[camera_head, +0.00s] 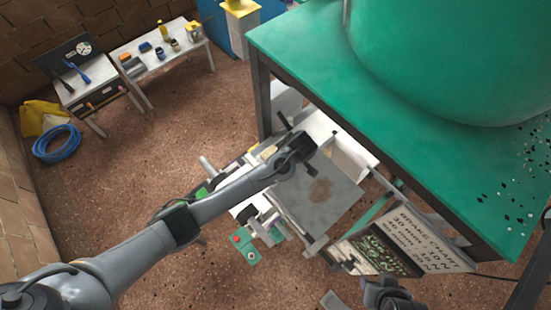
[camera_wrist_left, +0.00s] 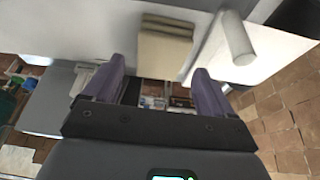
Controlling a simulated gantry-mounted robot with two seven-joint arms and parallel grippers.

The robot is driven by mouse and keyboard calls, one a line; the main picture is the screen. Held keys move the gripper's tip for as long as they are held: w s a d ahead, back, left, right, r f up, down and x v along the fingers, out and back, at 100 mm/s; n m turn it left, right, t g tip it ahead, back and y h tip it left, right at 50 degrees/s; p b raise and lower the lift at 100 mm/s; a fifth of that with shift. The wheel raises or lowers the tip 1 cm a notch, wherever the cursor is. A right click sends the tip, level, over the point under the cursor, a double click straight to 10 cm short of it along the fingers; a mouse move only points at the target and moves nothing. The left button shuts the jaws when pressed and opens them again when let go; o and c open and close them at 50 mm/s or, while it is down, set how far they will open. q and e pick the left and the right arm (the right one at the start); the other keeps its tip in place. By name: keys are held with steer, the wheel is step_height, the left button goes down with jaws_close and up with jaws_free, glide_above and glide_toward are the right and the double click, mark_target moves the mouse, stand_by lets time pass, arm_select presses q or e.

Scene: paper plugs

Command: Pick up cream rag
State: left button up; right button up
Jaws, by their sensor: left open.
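A folded cream rag (camera_wrist_left: 165,48) lies on a pale surface in the left wrist view, ahead of my left fingertips and between their lines. My left gripper (camera_head: 307,130) is over the white bench beside the green table in the head view. Its two fingers are spread with nothing between them, as the left wrist view (camera_wrist_left: 160,78) shows. The gripper appears apart from the rag. In the head view I cannot clearly pick out the rag near the gripper. My right gripper (camera_head: 385,290) shows partly at the bottom edge; its jaws are unclear.
A green table (camera_head: 420,150) carries a large green vessel (camera_head: 455,60) at right. A grey plate (camera_head: 320,195) and a brake chart board (camera_head: 400,245) are near the bench. Side tables (camera_head: 165,65) stand far left; floor between is open.

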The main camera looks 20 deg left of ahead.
arm_select(q)
steer(key=x, duration=0.4)
steer(key=shift+a+r+p, duration=0.15)
steer(key=shift+a+p, duration=0.15)
steer(key=shift+p, duration=0.05)
steer(key=shift+w+a+f, duration=0.1)
steer(key=shift+a+f, duration=0.05)
steer(key=shift+f, duration=0.35)
steer(key=shift+f, duration=0.25)
steer(key=shift+c, duration=0.4)
steer(key=c, duration=0.7)
steer(key=shift+o, duration=0.2)
steer(key=shift+r, duration=0.15)
